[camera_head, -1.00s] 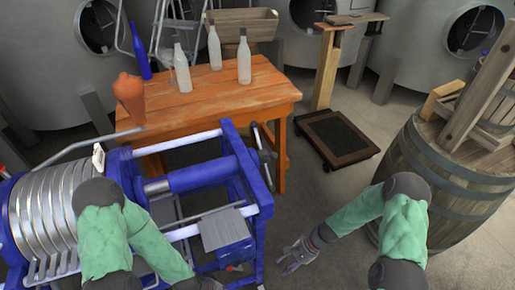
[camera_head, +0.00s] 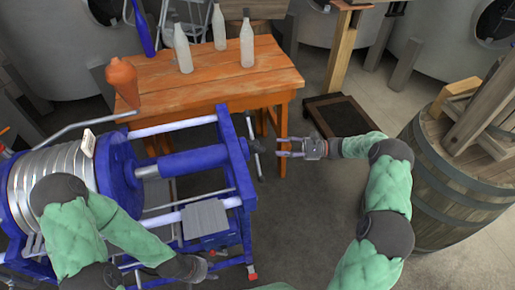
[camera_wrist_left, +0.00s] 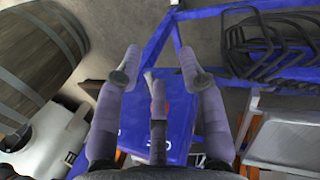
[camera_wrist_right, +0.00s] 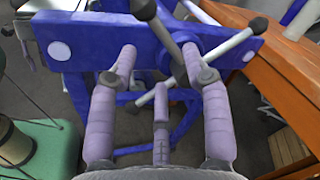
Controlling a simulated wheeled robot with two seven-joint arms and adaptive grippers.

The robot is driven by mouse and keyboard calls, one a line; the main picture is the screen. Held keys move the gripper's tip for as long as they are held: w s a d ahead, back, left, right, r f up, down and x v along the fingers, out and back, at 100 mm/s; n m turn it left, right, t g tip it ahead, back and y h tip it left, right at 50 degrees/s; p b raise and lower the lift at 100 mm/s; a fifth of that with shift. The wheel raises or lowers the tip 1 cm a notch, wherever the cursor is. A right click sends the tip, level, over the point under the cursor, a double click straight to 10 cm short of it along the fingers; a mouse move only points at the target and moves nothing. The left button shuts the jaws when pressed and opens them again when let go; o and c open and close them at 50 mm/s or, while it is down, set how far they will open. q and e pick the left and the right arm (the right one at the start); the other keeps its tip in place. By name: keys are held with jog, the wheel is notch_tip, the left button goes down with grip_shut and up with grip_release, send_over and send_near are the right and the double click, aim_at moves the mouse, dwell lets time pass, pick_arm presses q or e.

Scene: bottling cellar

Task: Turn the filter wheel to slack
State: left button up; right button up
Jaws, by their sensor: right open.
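The filter wheel (camera_head: 256,146) is a dark hub with spokes at the right end of the blue filter press frame (camera_head: 240,185).
A wooden table (camera_head: 205,80) with several bottles and an orange jug (camera_head: 122,82) stands behind the press. A barrel (camera_head: 455,185) stands at the right, and a low dark trolley (camera_head: 338,115) at the back. Floor between press and barrel is clear, apart from my right arm.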

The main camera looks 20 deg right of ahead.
aim_at(259, 150)
jog(key=x, duration=0.9)
jog(key=shift+b, duration=0.3)
grip_shut()
